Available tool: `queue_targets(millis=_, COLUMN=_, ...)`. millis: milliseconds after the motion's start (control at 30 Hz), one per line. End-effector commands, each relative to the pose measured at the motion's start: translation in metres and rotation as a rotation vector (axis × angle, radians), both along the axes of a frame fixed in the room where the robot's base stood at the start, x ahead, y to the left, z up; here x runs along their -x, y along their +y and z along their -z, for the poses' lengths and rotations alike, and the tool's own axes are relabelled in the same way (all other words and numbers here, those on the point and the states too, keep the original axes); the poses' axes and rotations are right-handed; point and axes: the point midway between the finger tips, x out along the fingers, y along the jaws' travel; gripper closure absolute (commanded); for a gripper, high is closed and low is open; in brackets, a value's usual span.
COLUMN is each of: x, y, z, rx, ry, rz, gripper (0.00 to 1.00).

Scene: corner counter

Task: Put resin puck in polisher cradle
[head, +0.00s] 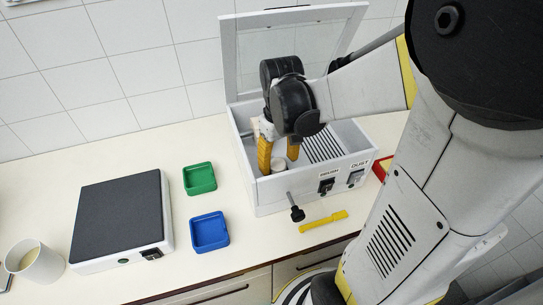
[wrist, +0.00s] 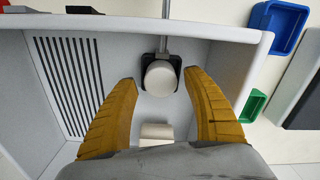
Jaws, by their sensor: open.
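The polisher is a white open box (head: 268,198) with its clear lid raised. Inside it, a pale round resin puck (wrist: 160,79) sits in a black cradle (wrist: 147,62) at the end of a metal rod; the puck also shows in the head view (head: 278,164). My gripper (head: 279,166) reaches down into the box with yellow fingers spread. In the wrist view my gripper (wrist: 161,77) is open, with its fingertips on either side of the puck and clear gaps between. The puck's underside is hidden.
Slotted vents (wrist: 70,80) fill one side of the box. A black knob (head: 296,213) and yellow tool (head: 323,222) are in front. Green (head: 199,179) and blue (head: 209,232) trays, a dark-topped scale (head: 118,218) and a mug (head: 35,262) stand left.

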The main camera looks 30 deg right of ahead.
Motion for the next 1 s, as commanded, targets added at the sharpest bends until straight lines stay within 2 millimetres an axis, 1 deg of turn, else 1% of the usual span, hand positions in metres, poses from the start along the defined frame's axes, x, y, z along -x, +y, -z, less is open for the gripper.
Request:
queue_targets(millis=33, x=0.001, y=0.000, z=-0.017, rx=0.000, ry=0.000, rz=0.000, gripper=0.41)
queue_targets(millis=100, x=0.001, y=0.000, z=-0.034, rx=0.000, ry=0.000, rz=0.000, gripper=0.41)
queue_targets(millis=233, x=0.000, y=0.000, z=-0.062, rx=0.000, ry=0.000, rz=0.000, gripper=0.41)
queue_targets(millis=300, x=0.000, y=0.000, z=-0.073, rx=0.000, ry=0.000, rz=0.000, gripper=0.41)
queue_targets(millis=400, x=0.000, y=0.000, z=-0.085, rx=0.000, ry=0.000, rz=0.000, gripper=0.41)
queue_targets(millis=533, x=0.002, y=0.005, z=-0.094, rx=0.005, ry=-0.019, rz=-0.002, gripper=0.41)
queue_targets(millis=567, x=0.002, y=0.009, z=-0.096, rx=0.010, ry=-0.034, rz=-0.003, gripper=0.41)
queue_targets(millis=667, x=0.008, y=0.028, z=-0.105, rx=0.030, ry=-0.123, rz=-0.009, gripper=0.41)
queue_targets(millis=800, x=0.018, y=0.064, z=-0.117, rx=0.048, ry=-0.307, rz=-0.016, gripper=0.41)
queue_targets(millis=900, x=0.025, y=0.086, z=-0.123, rx=0.042, ry=-0.433, rz=-0.019, gripper=0.41)
queue_targets(millis=1000, x=0.030, y=0.102, z=-0.126, rx=0.026, ry=-0.532, rz=-0.020, gripper=0.41)
